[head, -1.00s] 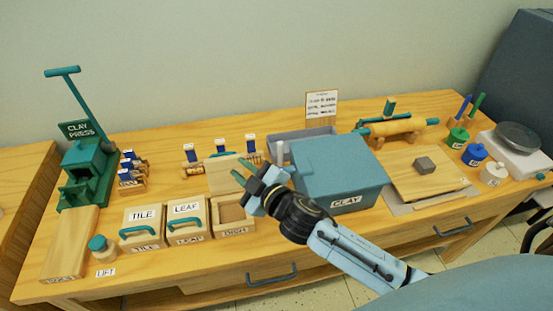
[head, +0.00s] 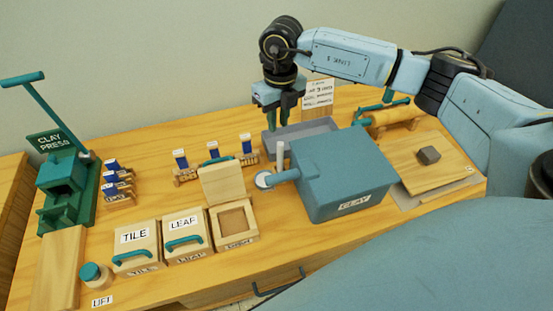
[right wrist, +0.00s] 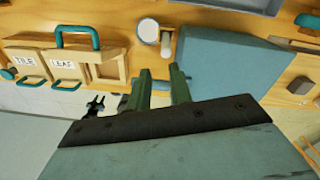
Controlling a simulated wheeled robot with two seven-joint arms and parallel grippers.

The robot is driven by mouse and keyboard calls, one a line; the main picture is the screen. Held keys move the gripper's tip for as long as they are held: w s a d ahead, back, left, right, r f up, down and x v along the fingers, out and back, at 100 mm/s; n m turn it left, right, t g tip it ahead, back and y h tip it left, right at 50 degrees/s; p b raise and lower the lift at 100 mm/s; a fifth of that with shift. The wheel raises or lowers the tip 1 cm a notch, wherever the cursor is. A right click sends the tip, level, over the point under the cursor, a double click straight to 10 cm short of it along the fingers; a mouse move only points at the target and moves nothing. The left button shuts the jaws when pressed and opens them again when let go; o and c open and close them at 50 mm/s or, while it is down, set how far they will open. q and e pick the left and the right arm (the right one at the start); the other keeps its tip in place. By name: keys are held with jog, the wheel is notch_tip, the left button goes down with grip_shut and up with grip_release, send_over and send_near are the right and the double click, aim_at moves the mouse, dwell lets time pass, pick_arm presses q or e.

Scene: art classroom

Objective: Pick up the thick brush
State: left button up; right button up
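I cannot clearly pick out a thick brush in the current views. My right gripper (head: 278,115) is open and empty, pointing down over the grey tray (head: 322,127) behind the clay box. Its two green fingers stand apart in the right wrist view (right wrist: 160,88), with nothing between them. A pale upright cylinder (head: 280,156) and a white disc with a dark rim (head: 264,180) are left of the clay box. Both also show ahead of the fingers in the right wrist view.
The blue clay box (head: 340,175) stands mid-table. The tile box (head: 135,243), leaf box (head: 186,235) and an open wooden box (head: 234,222) line the front. A green clay press (head: 62,180) is at left. A rolling pin (head: 390,118) and wooden board (head: 440,165) are at right.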

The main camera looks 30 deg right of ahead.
aim_at(280, 154)
jog(key=f, duration=0.5)
jog(key=d+f, duration=0.1)
jog(key=f, duration=0.1)
jog(key=shift+f, duration=0.2)
notch_tip(280, 154, down, 6)
jog(key=shift+a+r, duration=0.15)
grip_shut()
